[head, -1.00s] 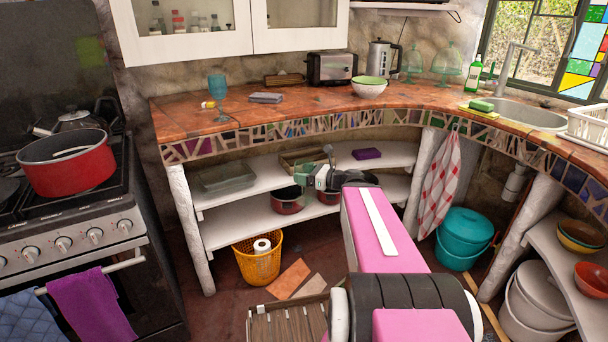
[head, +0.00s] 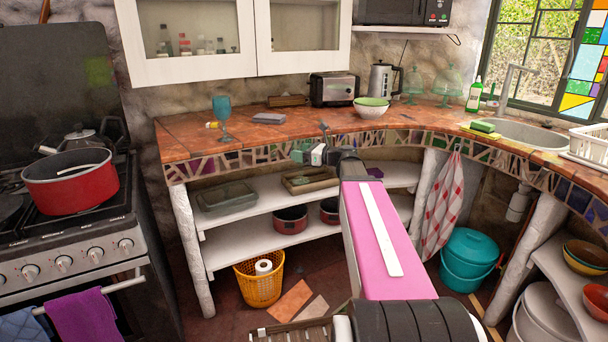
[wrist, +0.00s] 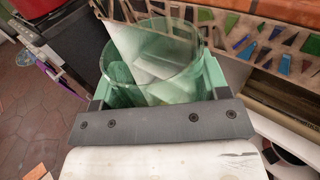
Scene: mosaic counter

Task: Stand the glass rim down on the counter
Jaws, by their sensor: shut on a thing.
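A clear greenish glass (wrist: 150,88) sits between the fingers of my gripper (wrist: 158,76) in the wrist view. The gripper is shut on it, a pale finger on each side. A round edge of the glass shows at the top, but I cannot tell for sure which end is the rim. In the head view my gripper (head: 308,152) is in front of the mosaic edge of the counter (head: 250,133), about level with it. The glass is small and hard to make out there.
A teal goblet (head: 221,115) stands on the counter at the left, by a grey block (head: 270,118). A toaster (head: 334,89), a kettle (head: 382,81) and a green-white bowl (head: 371,106) stand further right. Counter between goblet and bowl is mostly bare near the front.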

